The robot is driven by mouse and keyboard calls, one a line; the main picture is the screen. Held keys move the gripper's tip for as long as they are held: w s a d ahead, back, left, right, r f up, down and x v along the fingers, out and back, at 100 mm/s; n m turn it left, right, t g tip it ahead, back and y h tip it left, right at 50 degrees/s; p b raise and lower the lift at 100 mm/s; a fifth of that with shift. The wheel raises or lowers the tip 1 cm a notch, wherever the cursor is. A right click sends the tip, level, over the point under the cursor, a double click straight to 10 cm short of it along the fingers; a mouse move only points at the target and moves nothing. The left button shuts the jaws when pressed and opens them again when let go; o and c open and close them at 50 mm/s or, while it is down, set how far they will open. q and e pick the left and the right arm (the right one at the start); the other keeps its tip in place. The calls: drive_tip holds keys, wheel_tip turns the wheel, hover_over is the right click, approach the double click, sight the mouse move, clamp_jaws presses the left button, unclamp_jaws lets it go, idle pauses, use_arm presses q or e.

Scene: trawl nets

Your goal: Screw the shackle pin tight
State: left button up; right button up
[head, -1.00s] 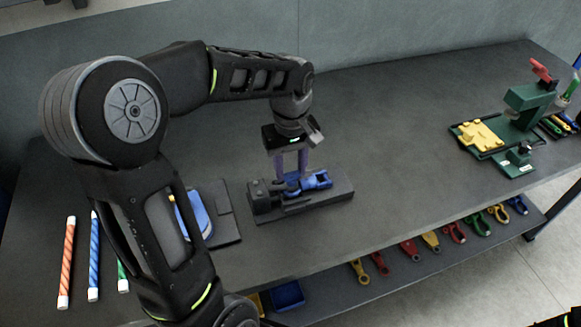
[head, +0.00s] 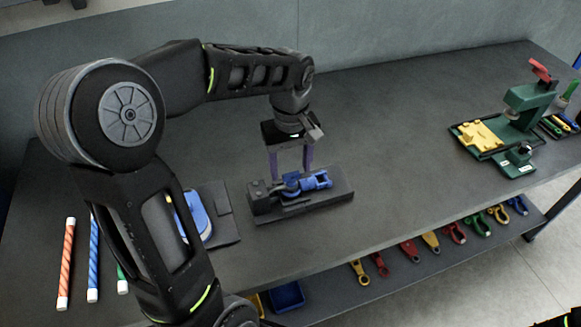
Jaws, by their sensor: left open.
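A blue shackle (head: 318,180) lies in a dark grey holding block (head: 328,197) on the bench. The round blue part at its left end (head: 291,184) may be the pin head, but it is too small to tell. My left gripper (head: 291,172) points down over this left end, its two purple fingers apart. I cannot tell whether the fingertips touch the blue part.
A dark board with a blue item (head: 196,215) lies left of the block, partly behind my arm. Striped rods (head: 67,262) lie far left. A green press (head: 525,105) with a yellow piece (head: 481,135) stands right. Coloured shackles (head: 410,250) line the lower shelf. The bench between block and press is clear.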

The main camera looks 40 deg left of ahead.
sight(291, 173)
use_arm(q)
wheel_tip(291, 173, up, 7)
drive_tip(key=shift+f+b, duration=0.1)
drive_tip(key=shift+b, duration=0.2)
idle(0.5)
